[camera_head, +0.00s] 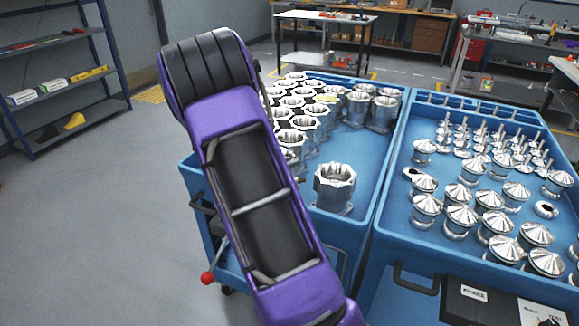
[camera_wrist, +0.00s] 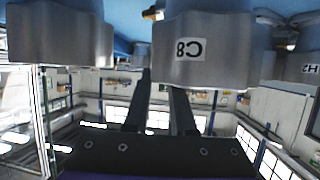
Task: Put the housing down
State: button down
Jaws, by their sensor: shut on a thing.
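In the wrist view, which is upside down, my gripper (camera_wrist: 160,85) is shut on a grey metal housing (camera_wrist: 215,70) with a white label reading C8. Its dark fingers meet the housing at its rim; the exact contact is partly hidden. Another grey housing (camera_wrist: 60,35) is beside it on the left, apart from the fingers. In the head view my purple arm hides the gripper. A silver housing (camera_head: 335,187) stands upright in the near part of the blue cart (camera_head: 365,222). I cannot tell whether it is the held one.
Many housings (camera_head: 297,120) stand close together at the back of the cart, partly behind my arm. Bare blue floor lies around the single near housing. A second blue cart (camera_head: 392,205) on the right holds cone-topped parts (camera_head: 460,218) and stemmed parts (camera_head: 500,130).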

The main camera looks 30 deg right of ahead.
jog(key=shift+f, duration=0.25)
jog(key=c, duration=0.8)
grip_release()
jog(key=shift+f, duration=0.1)
jog(key=shift+o, duration=0.2)
jog(key=p+v, duration=0.1)
jog(key=v, duration=1.1)
jog(key=shift+p, duration=0.4)
